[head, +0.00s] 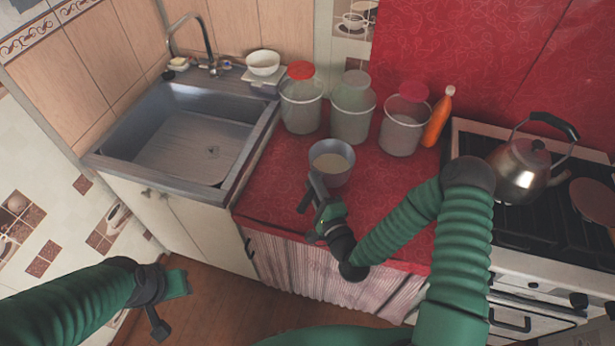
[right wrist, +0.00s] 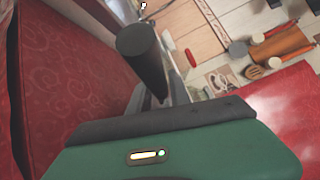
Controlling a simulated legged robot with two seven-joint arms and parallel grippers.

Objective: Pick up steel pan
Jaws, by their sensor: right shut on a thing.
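The steel pan (head: 331,178), a grey round vessel with a pale inside, is near the front of the red counter, right of the sink. My right gripper (head: 311,193) is at its front left side, shut on it, apparently by the handle, which the fingers mostly hide. In the right wrist view a dark round-ended rod (right wrist: 146,58) stands beyond the green gripper body; it looks like the handle. Whether the pan's base touches the counter is unclear. My left gripper (head: 172,308) is open and empty, low in front of the sink cabinet.
Several lidded tubs stand behind the pan, one of them a red-lidded tub (head: 301,105). An orange bottle (head: 438,118) is beside them. A kettle (head: 524,168) sits on the stove (head: 465,142) at right. The sink (head: 190,140) is at left; a white bowl (head: 263,63) is behind it.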

